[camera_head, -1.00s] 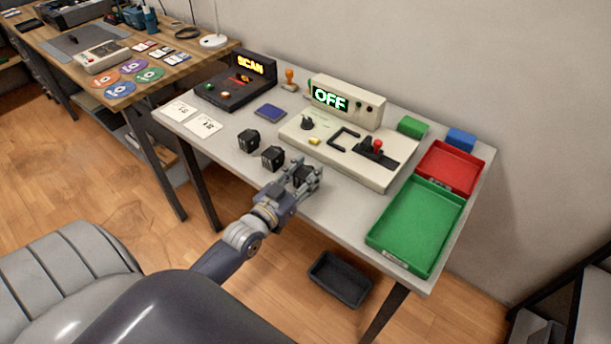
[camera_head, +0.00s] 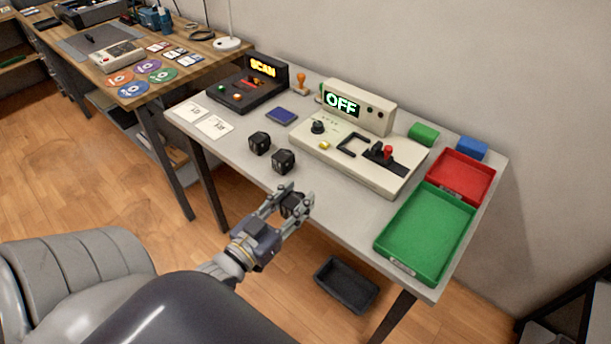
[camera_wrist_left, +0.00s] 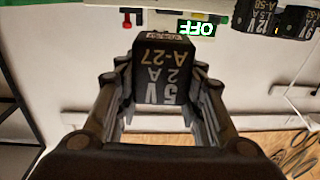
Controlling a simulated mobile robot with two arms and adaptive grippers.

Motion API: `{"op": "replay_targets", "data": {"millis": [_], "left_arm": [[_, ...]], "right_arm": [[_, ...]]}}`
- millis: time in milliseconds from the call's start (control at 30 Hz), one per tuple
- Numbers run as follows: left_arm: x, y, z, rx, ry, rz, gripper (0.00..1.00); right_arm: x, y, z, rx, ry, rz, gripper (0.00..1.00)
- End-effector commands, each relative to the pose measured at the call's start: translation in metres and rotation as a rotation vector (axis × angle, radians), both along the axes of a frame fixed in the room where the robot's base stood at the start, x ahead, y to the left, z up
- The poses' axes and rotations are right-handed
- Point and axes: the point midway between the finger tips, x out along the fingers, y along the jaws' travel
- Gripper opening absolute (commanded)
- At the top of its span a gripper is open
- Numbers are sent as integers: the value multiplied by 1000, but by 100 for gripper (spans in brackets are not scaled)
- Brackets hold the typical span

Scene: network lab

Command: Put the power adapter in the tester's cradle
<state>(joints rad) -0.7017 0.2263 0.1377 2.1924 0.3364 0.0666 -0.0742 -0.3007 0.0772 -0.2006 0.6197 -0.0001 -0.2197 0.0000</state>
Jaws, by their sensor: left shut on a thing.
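My left gripper (camera_head: 288,200) is shut on a black power adapter (camera_head: 292,205) near the front edge of the table. In the left wrist view the held adapter (camera_wrist_left: 162,70) sits between the fingers, with upside-down lettering "5V 2A A-27". Two more black adapters (camera_head: 259,143) (camera_head: 284,161) stand on the table behind and left of it. The tester (camera_head: 352,139) is a cream unit with a lit "OFF" display, a knob, a yellow button and a red-topped lever. Its black bracket-shaped cradle (camera_head: 350,146) looks empty. My right gripper is out of view.
A black scanner (camera_head: 236,102), a dark blue pad (camera_head: 281,116) and white cards (camera_head: 214,127) lie left. A dark bin (camera_head: 346,285) is on the floor.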

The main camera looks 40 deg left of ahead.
Motion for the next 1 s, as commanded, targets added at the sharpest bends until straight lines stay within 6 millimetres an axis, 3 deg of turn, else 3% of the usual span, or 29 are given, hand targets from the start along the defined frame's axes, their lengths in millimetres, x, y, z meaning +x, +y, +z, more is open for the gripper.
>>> {"op": "replay_targets", "data": {"millis": [100, 333, 600, 800, 900, 1000], "left_arm": [[-19, -4, 2, 0, 1, 0, 3], [-36, -16, 9, -4, 0, 0, 3], [-41, -80, 53, -9, 1, 4, 3], [-39, -103, 77, -2, -2, 17, 3], [-39, -105, 76, 2, -1, 15, 3], [-40, -95, 59, 6, 4, 4, 3]], "right_arm": [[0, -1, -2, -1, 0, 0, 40], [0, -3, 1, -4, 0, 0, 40], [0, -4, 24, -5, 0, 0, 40], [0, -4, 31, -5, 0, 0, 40], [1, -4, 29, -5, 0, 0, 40], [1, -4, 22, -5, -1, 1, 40]]}}
